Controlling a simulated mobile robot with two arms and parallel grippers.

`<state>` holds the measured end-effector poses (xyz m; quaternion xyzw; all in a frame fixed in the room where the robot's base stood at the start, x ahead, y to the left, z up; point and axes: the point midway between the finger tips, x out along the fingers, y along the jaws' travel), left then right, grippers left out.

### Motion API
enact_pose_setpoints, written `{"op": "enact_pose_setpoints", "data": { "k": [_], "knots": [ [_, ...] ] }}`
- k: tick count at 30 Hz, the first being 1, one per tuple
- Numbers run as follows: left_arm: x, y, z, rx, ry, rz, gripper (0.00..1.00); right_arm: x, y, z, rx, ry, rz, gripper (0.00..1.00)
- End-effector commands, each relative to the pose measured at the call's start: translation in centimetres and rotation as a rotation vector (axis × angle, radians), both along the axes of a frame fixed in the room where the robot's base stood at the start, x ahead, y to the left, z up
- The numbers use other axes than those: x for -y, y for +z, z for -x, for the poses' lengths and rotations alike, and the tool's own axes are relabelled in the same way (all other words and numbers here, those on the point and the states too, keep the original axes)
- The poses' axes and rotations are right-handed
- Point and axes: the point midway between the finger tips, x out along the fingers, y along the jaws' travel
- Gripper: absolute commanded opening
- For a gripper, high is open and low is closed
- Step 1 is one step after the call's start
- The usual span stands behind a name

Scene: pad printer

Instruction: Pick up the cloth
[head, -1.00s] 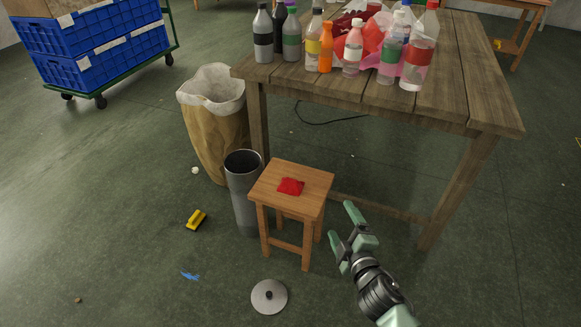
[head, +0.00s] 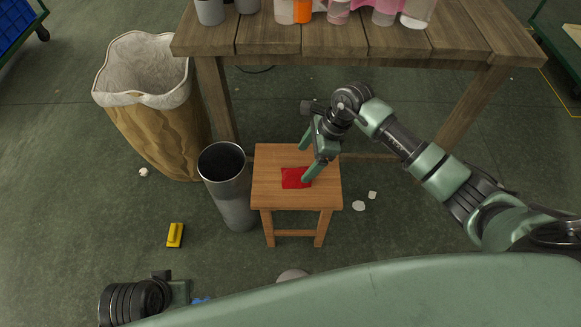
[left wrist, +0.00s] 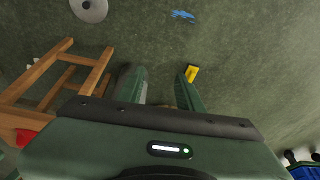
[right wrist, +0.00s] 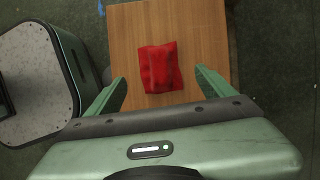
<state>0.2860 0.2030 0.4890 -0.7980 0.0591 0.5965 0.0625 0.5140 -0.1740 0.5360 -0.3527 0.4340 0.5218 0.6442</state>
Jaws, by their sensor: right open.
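The red cloth (head: 296,178) lies flat, roughly square, on the seat of a small wooden stool (head: 268,192). My right gripper (head: 308,162) is over the stool, its fingers apart, with one fingertip overlapping the cloth's right side in the head view. In the right wrist view the cloth (right wrist: 160,68) shows between and ahead of the open, empty fingers; I cannot tell whether they touch it. My left gripper (left wrist: 162,82) is open and empty in its wrist view, pointing at the floor; its fingertips are hidden in the head view.
A grey metal bin (head: 226,185) stands close to the stool's left side, near a lined paper sack (head: 150,115). The wooden table (head: 340,38) with bottles is behind. A yellow object (head: 175,235) lies on the floor.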

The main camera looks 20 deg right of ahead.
Motion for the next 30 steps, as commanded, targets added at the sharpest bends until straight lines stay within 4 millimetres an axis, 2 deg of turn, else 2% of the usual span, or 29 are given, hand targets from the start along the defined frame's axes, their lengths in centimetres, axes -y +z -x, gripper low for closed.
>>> {"op": "enact_pose_setpoints", "data": {
  "k": [13,23,30],
  "knots": [
    [-0.2,4.0,1.1,0.023,0.002,0.001,0.36,-2.4,-5.7,-0.4,-0.003,-0.002,-0.009,0.84],
    [-0.3,4.5,1.2,0.024,0.003,0.000,0.36,-2.7,-6.3,-0.5,-0.001,-0.002,-0.007,0.84],
    [-0.3,4.4,1.2,0.024,0.003,0.000,0.36,-2.7,-6.3,-0.5,-0.001,-0.002,-0.007,0.18]
  ]
}}
